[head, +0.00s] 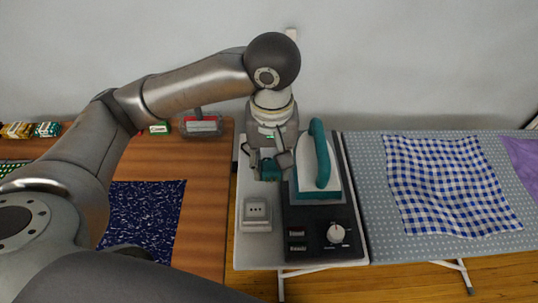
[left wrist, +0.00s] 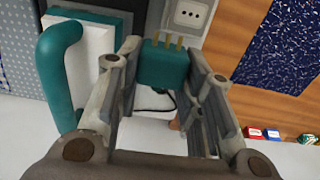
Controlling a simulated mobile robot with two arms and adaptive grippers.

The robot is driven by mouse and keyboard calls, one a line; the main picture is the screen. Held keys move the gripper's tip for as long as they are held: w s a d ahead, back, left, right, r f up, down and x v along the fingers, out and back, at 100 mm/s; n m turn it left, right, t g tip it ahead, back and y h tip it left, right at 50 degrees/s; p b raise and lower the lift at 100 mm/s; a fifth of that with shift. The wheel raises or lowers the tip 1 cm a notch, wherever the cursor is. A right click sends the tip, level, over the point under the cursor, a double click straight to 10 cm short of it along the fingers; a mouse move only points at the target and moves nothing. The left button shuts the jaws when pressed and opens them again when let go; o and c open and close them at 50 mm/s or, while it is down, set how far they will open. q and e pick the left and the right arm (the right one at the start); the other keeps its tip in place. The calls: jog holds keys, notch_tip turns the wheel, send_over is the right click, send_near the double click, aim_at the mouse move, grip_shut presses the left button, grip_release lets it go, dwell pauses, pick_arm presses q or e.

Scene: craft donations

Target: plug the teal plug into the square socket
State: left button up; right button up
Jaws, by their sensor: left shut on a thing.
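The teal plug (left wrist: 163,66) is clamped between the two fingers of my left gripper (head: 270,166). In the left wrist view its brass prongs point away from the gripper, toward the socket side. The plug also shows below the fingers in the head view (head: 269,174). My right gripper is not in view.
A teal and white iron (head: 306,170) stands close to the right of the gripper on a black base with a knob (head: 336,233). A checked cloth (head: 447,184) lies on the grey dotted board. A wooden table (head: 207,210) with a dark blue cloth is on the left.

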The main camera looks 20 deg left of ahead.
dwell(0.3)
pick_arm(q)
jog(key=a+f+m, duration=0.2)
jog(key=s+a+f+m, duration=0.1)
jog(key=a+m, duration=0.1)
jog(key=m, duration=0.1)
jog(key=shift+f, duration=0.4)
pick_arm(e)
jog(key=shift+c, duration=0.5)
pick_arm(q)
jog(key=shift+a, duration=0.1)
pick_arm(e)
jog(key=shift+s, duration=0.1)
